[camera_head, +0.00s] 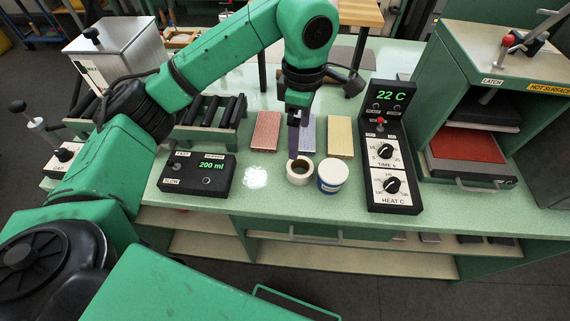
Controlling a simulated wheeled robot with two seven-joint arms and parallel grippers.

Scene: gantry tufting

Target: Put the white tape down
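The white tape (299,180) is a cream-white roll near the front edge of the pale green bench, its dark hole facing up. My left gripper (298,154) points down at the far rim of the roll, with its fingertips at or very near it. The fingers look close together, but the view does not show whether they pinch the rim or whether the roll touches the bench. My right gripper is not in view.
A white jar with a blue label (332,177) stands close to the right of the tape. White powder (255,177) lies to the left, beside a black 200 ml box (197,175). Red (265,132) and yellow (340,137) blocks lie behind. A black control panel (391,150) stands right.

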